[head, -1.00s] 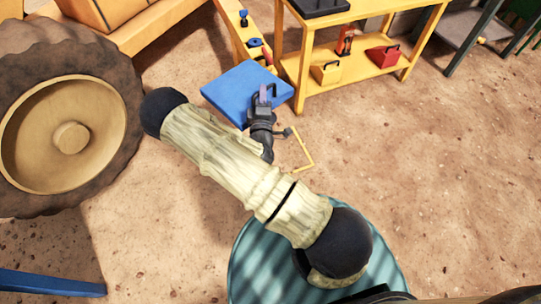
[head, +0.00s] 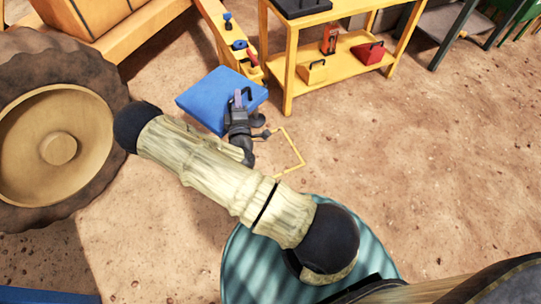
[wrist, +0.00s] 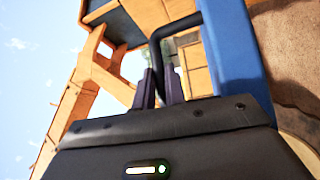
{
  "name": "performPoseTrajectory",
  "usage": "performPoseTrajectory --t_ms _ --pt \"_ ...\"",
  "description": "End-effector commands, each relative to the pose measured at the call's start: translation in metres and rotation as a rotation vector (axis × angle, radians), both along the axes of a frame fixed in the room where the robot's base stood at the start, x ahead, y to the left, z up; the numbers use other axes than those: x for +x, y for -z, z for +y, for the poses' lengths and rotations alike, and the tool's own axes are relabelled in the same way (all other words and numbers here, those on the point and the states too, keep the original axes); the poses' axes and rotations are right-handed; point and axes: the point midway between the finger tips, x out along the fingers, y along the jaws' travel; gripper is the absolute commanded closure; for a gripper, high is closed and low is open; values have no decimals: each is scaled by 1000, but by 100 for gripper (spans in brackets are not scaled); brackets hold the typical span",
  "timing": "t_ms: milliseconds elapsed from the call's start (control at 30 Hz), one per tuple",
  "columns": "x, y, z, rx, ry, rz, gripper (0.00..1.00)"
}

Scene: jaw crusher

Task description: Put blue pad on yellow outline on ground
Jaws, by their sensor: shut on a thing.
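The blue pad (head: 208,98) is a flat square slab with a dark handle on top. My gripper (head: 240,100) is shut on that handle. In the wrist view, the gripper fingers (wrist: 160,90) close on the black handle, and the pad (wrist: 232,45) stands along the right side. The yellow outline (head: 298,155) lies on the ground just right of and nearer than the pad. Its left part is hidden behind my gripper and arm. The pad is beside the outline; its exact height above the ground is hard to tell.
A large wheel (head: 55,140) is at left. A yellow beam (head: 215,35) with small tools lies behind the pad. Sandy ground at right is clear.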

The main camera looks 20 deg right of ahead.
Motion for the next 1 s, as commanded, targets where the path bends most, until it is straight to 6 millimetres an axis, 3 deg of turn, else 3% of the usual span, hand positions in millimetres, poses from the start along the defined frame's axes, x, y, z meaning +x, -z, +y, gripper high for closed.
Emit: performPoseTrajectory --t_ms 1000 --pt "41 220 -58 -9 130 -12 100"
